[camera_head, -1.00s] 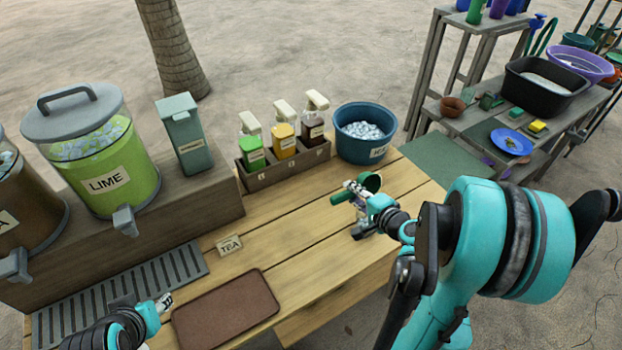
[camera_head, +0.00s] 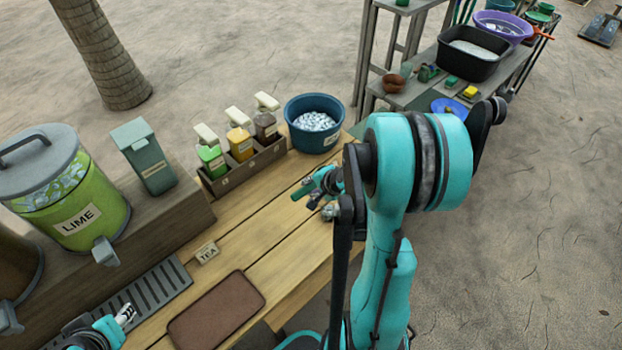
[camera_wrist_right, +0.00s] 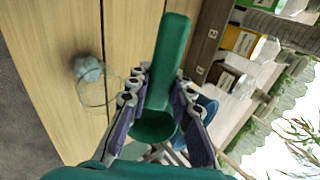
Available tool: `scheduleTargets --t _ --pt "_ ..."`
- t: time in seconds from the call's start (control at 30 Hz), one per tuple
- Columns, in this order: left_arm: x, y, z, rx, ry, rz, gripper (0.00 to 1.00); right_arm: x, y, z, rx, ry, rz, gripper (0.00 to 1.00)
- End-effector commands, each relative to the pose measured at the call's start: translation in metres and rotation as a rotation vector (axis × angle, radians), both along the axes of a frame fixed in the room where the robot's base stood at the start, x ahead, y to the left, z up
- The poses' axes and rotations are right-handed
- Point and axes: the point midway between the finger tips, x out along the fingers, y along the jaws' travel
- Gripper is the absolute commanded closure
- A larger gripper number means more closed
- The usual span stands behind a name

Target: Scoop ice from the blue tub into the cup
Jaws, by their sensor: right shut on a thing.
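The blue tub (camera_head: 293,124) stands at the far end of the wooden counter with ice (camera_head: 315,121) in it. My right gripper (camera_head: 325,184) is on the near side of the tub, low over the counter. It is shut on the green scoop (camera_wrist_right: 170,60). The handle shows between the fingers and the round bowl (camera_wrist_right: 154,126) sits close to the palm. A clear cup (camera_wrist_right: 97,92) stands on the counter beside the gripper in the right wrist view, with a greyish lump seen at it. My left gripper (camera_head: 126,314) is by the drip grate; its jaw state is unclear.
A bottle caddy (camera_head: 245,169) stands left of the tub. The counter between tray and gripper is clear. A grey side table (camera_head: 410,92) stands behind.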

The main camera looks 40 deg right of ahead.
Motion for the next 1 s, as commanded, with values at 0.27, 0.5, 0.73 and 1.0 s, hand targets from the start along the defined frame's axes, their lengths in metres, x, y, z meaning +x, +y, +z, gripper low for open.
scheduleTargets --t 0.27,0.5,0.73,1.0 --pt "0.000 0.000 0.047 0.000 0.000 0.000 0.60 0.006 0.000 0.007 -0.010 0.289 0.002 1.00" --pt "0.000 0.000 0.066 0.000 0.000 0.000 0.60 0.007 0.000 0.015 -0.016 0.581 0.000 1.00" --pt "0.000 0.000 0.067 0.000 0.000 0.000 0.60 0.005 0.000 0.019 -0.017 0.685 -0.003 1.00" --pt "0.000 0.000 0.066 0.000 0.000 0.000 0.60 0.005 0.000 0.019 -0.017 0.689 -0.001 1.00"
